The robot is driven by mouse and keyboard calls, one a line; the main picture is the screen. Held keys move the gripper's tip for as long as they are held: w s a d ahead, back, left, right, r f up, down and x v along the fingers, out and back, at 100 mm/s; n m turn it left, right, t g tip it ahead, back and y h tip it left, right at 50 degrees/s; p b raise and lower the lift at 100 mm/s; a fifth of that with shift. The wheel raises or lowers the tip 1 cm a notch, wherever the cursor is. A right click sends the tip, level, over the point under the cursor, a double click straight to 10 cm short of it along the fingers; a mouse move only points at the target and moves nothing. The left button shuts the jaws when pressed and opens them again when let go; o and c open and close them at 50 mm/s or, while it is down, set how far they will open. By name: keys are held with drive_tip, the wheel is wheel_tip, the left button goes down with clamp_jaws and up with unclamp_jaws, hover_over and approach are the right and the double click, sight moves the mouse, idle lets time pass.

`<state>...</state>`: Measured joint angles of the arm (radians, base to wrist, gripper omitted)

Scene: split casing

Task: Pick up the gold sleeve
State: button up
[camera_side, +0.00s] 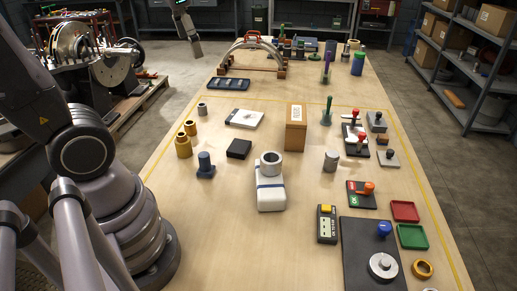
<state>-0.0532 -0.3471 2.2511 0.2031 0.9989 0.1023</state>
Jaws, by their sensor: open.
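A gold stepped sleeve (183,148) stands upright on the left part of the wooden table. A second, smaller gold piece (190,128) stands just behind it; I cannot tell which of the two is the gold sleeve meant. A flat gold ring (422,269) lies at the front right. My gripper (195,48) hangs at the top of the view, left of centre, well away from the gold pieces. It is open and appears empty; its upper part is cut off by the frame.
Near the gold pieces are a grey cylinder (202,108), a blue flanged part (205,165) and a black block (239,149). A white block with a grey ring (270,190) stands at centre, a tall brown box (296,130) behind it. Bare table lies front left.

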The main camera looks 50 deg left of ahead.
drive_tip(key=w+a+f+m+g+y, duration=0.5)
drive_tip(key=w+a+f+g, duration=0.3)
drive_tip(key=w+a+f, duration=0.95)
drive_tip(key=m+g+y, duration=0.2)
drive_tip(key=m+y, duration=0.2)
approach(190, 128)
drive_tip(key=shift+g, duration=0.3)
drive_tip(key=a, duration=0.1)
drive_tip(key=a+f, duration=0.1)
drive_tip(key=a, duration=0.1)
drive_tip(key=a+f, duration=0.1)
drive_tip(key=a, duration=0.1)
drive_tip(key=shift+s+a+f, duration=0.15)
drive_tip(key=shift+s+a, duration=0.1)
drive_tip(key=shift+s, duration=0.15)
drive_tip(key=x, duration=0.5)
drive_tip(key=shift+s+a, duration=0.15)
drive_tip(key=shift+s, duration=0.3)
drive_tip(key=c, duration=1.3)
drive_tip(key=shift+c, duration=0.2)
